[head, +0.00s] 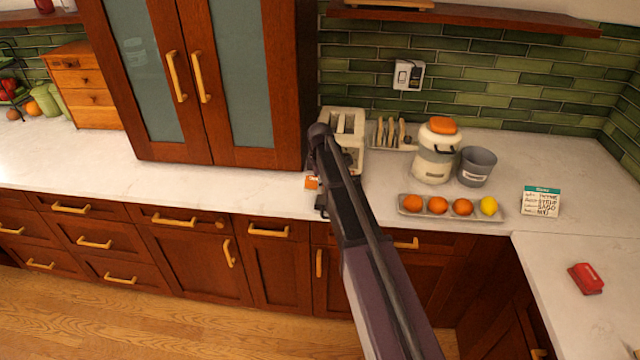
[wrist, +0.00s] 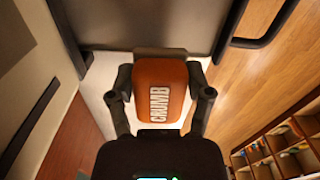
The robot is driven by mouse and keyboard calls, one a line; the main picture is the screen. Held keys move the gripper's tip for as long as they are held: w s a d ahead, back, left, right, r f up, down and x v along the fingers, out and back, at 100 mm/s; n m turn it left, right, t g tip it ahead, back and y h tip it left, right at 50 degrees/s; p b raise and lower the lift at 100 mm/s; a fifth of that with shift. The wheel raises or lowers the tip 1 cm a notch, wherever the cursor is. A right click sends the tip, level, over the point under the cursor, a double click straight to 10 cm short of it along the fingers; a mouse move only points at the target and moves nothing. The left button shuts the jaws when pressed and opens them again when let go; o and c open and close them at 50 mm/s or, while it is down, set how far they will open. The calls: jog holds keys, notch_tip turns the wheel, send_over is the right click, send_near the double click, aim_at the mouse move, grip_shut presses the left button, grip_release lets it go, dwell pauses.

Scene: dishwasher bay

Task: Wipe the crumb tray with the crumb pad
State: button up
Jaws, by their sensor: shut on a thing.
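The crumb pad (wrist: 172,72), an orange block lettered CRUMB, sits between the two fingers of my gripper (wrist: 160,92) in the wrist view. The gripper is shut on it. In the head view a small orange corner of the pad (head: 312,182) shows at the counter's front, left of my gripper (head: 322,203) and in front of the cream toaster (head: 348,134). My arm hides part of the toaster and the counter beside it. I cannot make out the crumb tray for certain, nor whether the pad touches anything.
A rack of toast (head: 389,134), a cream jar (head: 434,155), a grey bin (head: 476,166) and a fruit tray (head: 454,219) stand right of my arm. A card (head: 541,201) and a red block (head: 586,278) lie farther right. A tall cabinet (head: 230,80) stands left.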

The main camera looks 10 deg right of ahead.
jog(key=shift+r+p, duration=1.4)
jog(key=shift+r, duration=0.25)
notch_tip(320, 180, up, 2)
jog(key=shift+r+p, duration=0.15)
jog(key=shift+p, duration=0.95)
jog(key=shift+r, duration=0.2)
jog(key=shift+w+r+p, duration=0.1)
jog(key=shift+w+p, duration=0.2)
jog(key=shift+p, duration=0.15)
jog(key=shift+s+r, duration=0.25)
jog(key=shift+r, duration=0.05)
jog(key=shift+f, duration=0.1)
